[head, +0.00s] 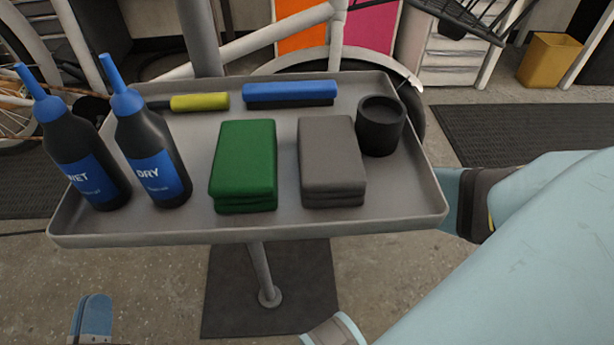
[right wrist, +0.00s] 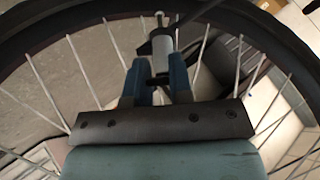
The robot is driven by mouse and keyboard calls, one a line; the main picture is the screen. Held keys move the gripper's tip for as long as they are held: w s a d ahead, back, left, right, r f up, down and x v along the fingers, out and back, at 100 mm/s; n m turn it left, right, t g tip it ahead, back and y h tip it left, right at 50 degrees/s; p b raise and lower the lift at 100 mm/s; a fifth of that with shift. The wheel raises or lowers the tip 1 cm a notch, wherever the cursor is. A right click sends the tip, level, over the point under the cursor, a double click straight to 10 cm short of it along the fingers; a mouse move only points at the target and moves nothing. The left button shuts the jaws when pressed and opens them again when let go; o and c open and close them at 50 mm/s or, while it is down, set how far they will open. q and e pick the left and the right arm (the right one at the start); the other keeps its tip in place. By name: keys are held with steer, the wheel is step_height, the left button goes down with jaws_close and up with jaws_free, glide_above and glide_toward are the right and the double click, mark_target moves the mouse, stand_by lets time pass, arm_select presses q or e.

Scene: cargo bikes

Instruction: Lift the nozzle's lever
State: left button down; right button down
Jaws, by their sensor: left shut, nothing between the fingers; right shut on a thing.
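In the right wrist view, the nozzle (right wrist: 161,46) is a silver, upright piece with dark parts beside it, in front of a wheel's rim and spokes. My right gripper (right wrist: 158,72) is shut on it, with a blue finger on each side. I cannot clearly make out the lever; a small pale piece stands at the nozzle's top. In the head view, my right arm comes in from the right, and its far end goes out of sight behind the tray's right edge. My left gripper (head: 92,318) is low at the left, in front of the tray, shut and empty.
A grey tray (head: 330,228) on a post holds two dark bottles (head: 152,160), a green cloth (head: 245,160), a grey cloth (head: 331,155), a black cup (head: 381,125) and brushes (head: 290,90). A tyre (right wrist: 110,12) arches around the nozzle. A yellow bin (head: 548,62) stands at the back right.

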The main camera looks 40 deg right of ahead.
steer(key=c, duration=1)
jaws_free()
arm_select(q)
steer(key=shift+r, duration=0.1)
arm_select(e)
steer(key=shift+s+d+r+p, duration=0.15)
steer(key=shift+s+r+p, duration=0.1)
steer(key=shift+r+p, duration=0.3)
steer(key=p+v, duration=0.2)
steer(key=shift+p, duration=0.3)
arm_select(q)
steer(key=s+a+f+g+y+p, duration=0.2)
steer(key=a+f+g+y+p, duration=0.3)
steer(key=f, duration=0.5)
steer(key=p, duration=0.2)
steer(key=shift+s+a+g+p, duration=0.25)
steer(key=shift+a+g+p, duration=0.05)
steer(key=shift+a, duration=0.1)
arm_select(e)
steer(key=s+d, duration=0.2)
steer(key=s, duration=0.4)
steer(key=s+d, duration=0.3)
steer(key=s, duration=0.3)
steer(key=shift+s+d+r, duration=0.25)
steer(key=shift+d+r, duration=0.05)
steer(key=shift+r, duration=0.2)
